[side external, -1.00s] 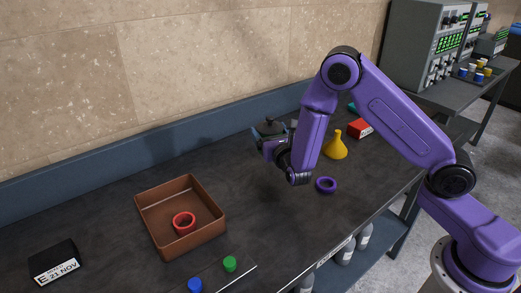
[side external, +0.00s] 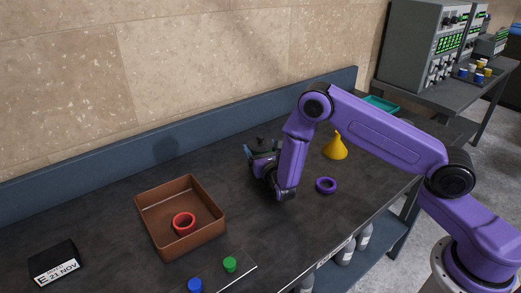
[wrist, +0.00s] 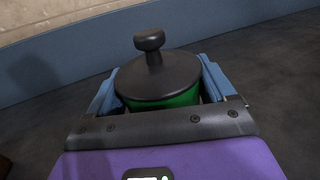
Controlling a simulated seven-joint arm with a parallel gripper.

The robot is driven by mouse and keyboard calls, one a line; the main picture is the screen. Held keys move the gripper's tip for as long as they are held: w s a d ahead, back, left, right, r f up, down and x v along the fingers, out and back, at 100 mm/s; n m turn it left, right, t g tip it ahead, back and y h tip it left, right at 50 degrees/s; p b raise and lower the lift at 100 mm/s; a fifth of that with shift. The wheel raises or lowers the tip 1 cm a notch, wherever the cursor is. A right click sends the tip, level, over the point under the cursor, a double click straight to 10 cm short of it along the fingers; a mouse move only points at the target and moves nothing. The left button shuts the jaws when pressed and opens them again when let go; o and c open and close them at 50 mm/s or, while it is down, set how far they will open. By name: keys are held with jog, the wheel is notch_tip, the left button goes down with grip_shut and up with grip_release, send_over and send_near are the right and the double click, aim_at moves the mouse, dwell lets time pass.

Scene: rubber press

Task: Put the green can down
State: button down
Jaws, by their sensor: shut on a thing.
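The green can (wrist: 165,101) has a dark lid with a round knob. In the wrist view it stands upright between the two blue fingers of my gripper (wrist: 158,84), which is shut on it. In the side view my gripper (side external: 262,158) is low over the middle of the dark bench (side external: 115,172). There the can's dark top shows, while the arm hides most of its body. I cannot tell whether its base touches the bench.
A brown tray (side external: 151,228) holding a red ring (side external: 184,223) is to the left. A purple ring (side external: 326,185) and yellow funnel (side external: 335,147) are to the right. Green (side external: 230,264) and blue (side external: 195,285) knobs are near the front. The bench behind the tray is clear.

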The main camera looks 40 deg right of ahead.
grip_release()
jog(key=shift+f, duration=0.15)
